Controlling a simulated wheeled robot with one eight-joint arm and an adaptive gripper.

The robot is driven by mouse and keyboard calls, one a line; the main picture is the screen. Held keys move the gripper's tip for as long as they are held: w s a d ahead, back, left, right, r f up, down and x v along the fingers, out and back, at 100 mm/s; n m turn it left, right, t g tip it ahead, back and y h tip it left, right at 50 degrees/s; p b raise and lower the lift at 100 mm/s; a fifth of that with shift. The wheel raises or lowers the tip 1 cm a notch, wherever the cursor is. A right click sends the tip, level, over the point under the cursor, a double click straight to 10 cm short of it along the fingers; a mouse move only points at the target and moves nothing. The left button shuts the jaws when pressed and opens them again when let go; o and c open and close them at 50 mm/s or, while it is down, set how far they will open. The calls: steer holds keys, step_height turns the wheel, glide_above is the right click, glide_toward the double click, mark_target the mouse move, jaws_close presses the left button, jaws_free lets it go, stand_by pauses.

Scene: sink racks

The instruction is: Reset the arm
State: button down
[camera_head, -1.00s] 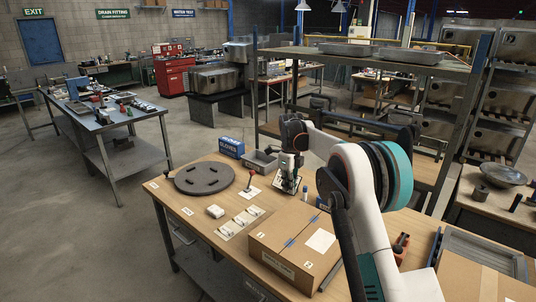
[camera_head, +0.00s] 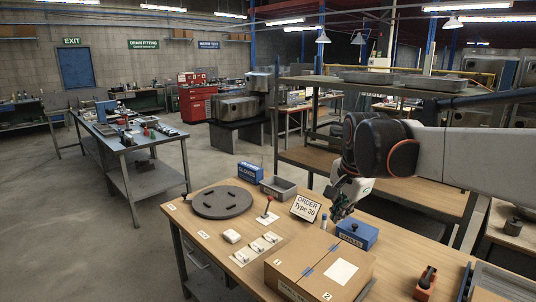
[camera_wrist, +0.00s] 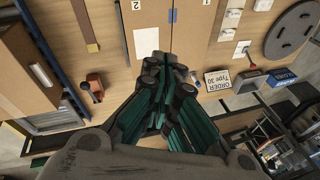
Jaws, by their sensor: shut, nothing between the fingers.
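My gripper (camera_head: 338,212) hangs above the wooden workbench (camera_head: 210,262), near its back edge, with the forearm coming in from the right. The wrist view shows my gripper (camera_wrist: 163,75) with its dark green fingers closed together and nothing between them. It is apart from the cardboard box (camera_head: 300,268), which is closed and marked 1 and 2. The box also shows at the top of the wrist view (camera_wrist: 185,35). Where the fingertips end is partly hidden by the gripper's own body in the head view.
An order sign (camera_head: 306,206), blue box (camera_head: 357,233), blue gloves box (camera_head: 250,172), grey tray (camera_head: 278,187) and round dark plate (camera_head: 222,202) stand on the bench. A red-handled lever (camera_head: 268,207) stands upright. A shelf rack (camera_head: 400,85) rises behind.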

steer(key=s+f+n+t, duration=0.1)
steer(key=s+f+n, duration=0.2)
steer(key=s, duration=0.5)
steer(key=s+d+f+n+t+b, duration=0.1)
steer(key=s+f+n, duration=0.3)
steer(key=s, duration=0.4)
steer(key=s+f+n+t+b, duration=0.1)
steer(key=s+f+n, duration=0.2)
steer(key=s+n, duration=0.2)
steer(key=s, duration=0.3)
steer(key=shift+s+d+f, duration=0.25)
steer(key=shift+d, duration=0.1)
